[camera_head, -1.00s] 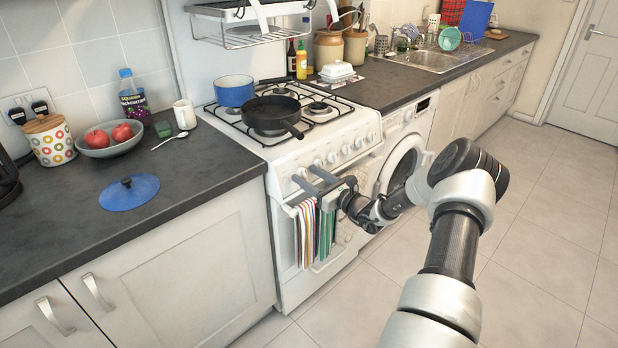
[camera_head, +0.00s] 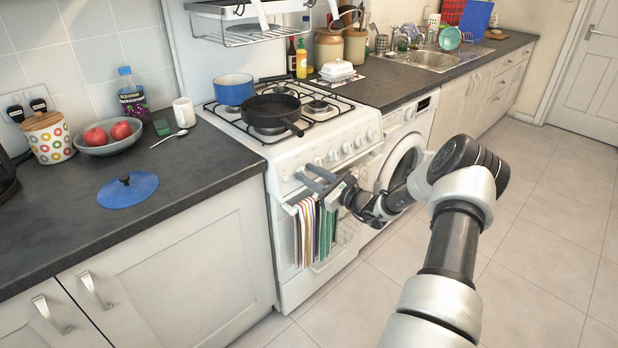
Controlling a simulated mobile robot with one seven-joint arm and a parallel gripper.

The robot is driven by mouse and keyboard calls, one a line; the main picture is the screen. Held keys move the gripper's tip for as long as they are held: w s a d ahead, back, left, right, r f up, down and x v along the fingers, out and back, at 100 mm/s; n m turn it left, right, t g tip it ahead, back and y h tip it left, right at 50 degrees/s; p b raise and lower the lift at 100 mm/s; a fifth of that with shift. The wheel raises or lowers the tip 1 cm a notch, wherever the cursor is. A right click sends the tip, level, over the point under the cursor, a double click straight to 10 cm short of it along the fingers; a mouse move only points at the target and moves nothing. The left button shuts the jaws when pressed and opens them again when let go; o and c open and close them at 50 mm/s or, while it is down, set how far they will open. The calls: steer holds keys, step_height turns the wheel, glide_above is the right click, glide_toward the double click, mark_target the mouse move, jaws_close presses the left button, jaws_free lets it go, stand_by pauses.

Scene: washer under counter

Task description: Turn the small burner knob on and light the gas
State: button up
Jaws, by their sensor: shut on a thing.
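The white gas cooker (camera_head: 290,245) stands in the counter run, with a row of white knobs along its front panel. My gripper (camera_head: 305,173) is at the left end of this row, its fingers shut on a knob there. The fingers largely hide that knob, so its setting is unclear. Other knobs (camera_head: 346,149) show to the right. The hob (camera_head: 330,122) has several burners under black grates. No flame is visible. A black frying pan (camera_head: 270,111) sits on the front left and a blue pot (camera_head: 234,90) behind it.
Striped towels (camera_head: 306,235) hang on the oven handle below my gripper. A wire rack (camera_head: 250,38) is above the hob. A washing machine (camera_head: 405,150) stands to the right. A blue lid (camera_head: 128,190) lies on the left counter. The tiled floor (camera_head: 530,250) is clear.

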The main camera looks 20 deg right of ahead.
steer(key=n+g+y+b, duration=0.1)
steer(key=n+b, duration=0.2)
steer(key=n, duration=0.2)
steer(key=shift+f+n, duration=0.15)
steer(key=shift+n, duration=0.15)
steer(key=n+b, duration=0.1)
steer(key=n, duration=0.1)
steer(key=n+g+y+b, duration=0.1)
steer(key=n+b, duration=0.1)
steer(key=n, duration=0.1)
steer(key=shift+g+b, duration=0.3)
steer(key=n+g+b, duration=0.1)
steer(key=n, duration=0.2)
steer(key=shift+n+b, duration=0.4)
steer(key=shift+r+n+g, duration=0.2)
steer(key=shift+n+g, duration=0.2)
steer(key=shift+n, duration=1)
steer(key=o, duration=1.1)
steer(key=shift+c, duration=0.2)
steer(key=shift+s+d, duration=0.1)
